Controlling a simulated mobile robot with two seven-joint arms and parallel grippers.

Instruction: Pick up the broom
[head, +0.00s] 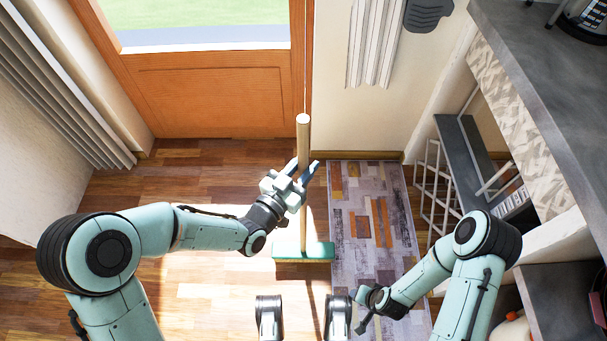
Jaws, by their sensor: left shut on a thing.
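The broom (303,138) stands upright in front of the door, with a pale wooden handle and a green head (303,251) at the bottom. My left gripper (303,172) is shut on the broom's handle, below its top end. I cannot tell whether the broom's head touches the floor or hangs just above it. My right gripper (362,320) is low in the view, right of the broom and apart from it. Its fingers are too small and turned away to tell if they are open.
A patterned rug (369,225) lies right of the broom. An orange wooden door (210,95) is behind it. A white lattice rack (432,190) and a dark grey counter (540,70) line the right side. Wooden floor (190,180) is clear at the left.

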